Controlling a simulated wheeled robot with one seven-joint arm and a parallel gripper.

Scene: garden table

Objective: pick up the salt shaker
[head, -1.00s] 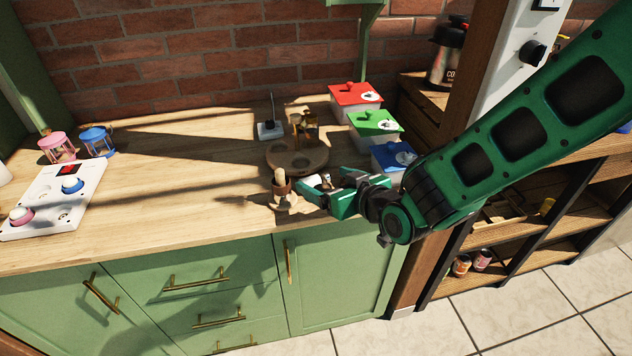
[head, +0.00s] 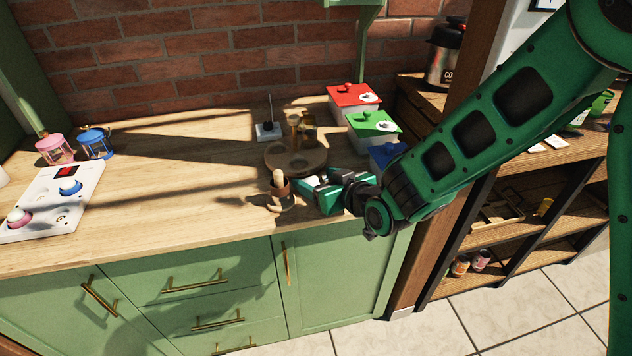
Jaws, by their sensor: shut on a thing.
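My gripper (head: 307,187) is at the right part of the wooden counter, by the front edge. Its green fingers are shut on a small, pale thing, which I take to be the salt shaker (head: 322,178). The fingers hide most of it, and I cannot tell whether it touches the counter. The round wooden stand (head: 285,165) with hollows is just behind the gripper. An amber bottle and a wooden-topped piece stand at its back.
Red (head: 354,97), green (head: 373,126) and blue (head: 388,155) lidded boxes line the right side. A white panel (head: 45,212) lies far left. The middle counter is clear.

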